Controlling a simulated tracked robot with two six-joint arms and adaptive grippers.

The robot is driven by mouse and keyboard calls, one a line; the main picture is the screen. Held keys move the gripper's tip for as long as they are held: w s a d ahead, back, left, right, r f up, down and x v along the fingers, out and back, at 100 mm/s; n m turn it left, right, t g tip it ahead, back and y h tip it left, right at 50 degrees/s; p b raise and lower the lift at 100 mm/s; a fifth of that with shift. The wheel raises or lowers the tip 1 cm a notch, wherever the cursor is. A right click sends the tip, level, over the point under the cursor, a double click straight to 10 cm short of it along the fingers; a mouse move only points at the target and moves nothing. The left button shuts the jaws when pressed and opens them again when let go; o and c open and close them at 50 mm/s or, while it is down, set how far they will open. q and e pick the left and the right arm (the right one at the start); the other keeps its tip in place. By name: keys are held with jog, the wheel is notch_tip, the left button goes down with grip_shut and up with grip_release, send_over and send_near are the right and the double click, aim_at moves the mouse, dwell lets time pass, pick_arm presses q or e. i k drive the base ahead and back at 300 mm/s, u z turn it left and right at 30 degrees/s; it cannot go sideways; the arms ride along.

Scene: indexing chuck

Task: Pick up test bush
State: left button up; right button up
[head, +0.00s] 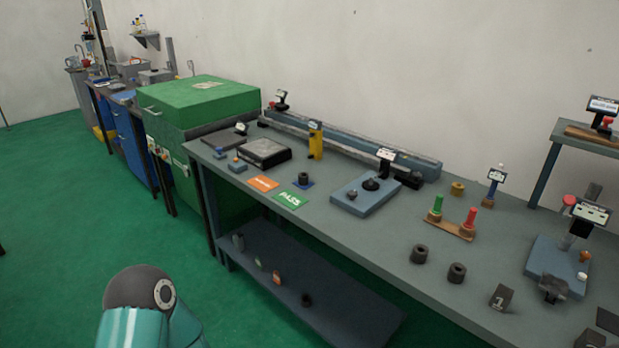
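Several small bushes stand on the grey bench (350,225), and I cannot tell for sure which is the test bush. Two more dark bushes, one on the left (419,253) and one on the right (456,273), stand near the front edge. A brass-coloured bush (457,188) stands further back. Neither gripper is in view. Only a teal and grey link of my own arm shows at the bottom left.
A green cabinet (202,103) stands at the bench's left end. A blue fixture plate (350,197), a wooden stand (450,229) with green and red gauges and another blue fixture (545,265) occupy the bench. A lower shelf (330,308) holds small items. Green floor is clear at left.

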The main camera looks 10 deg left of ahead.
aim_at(303, 179)
jog(key=u, duration=0.5)
jog(key=k, duration=1.25)
jog(key=u, duration=1.1)
jog(key=i, duration=2.55)
jog(key=z, duration=0.85)
jog(key=i, duration=0.9)
jog(key=z, duration=0.6)
jog(key=k, duration=0.85)
jog(key=z, duration=0.05)
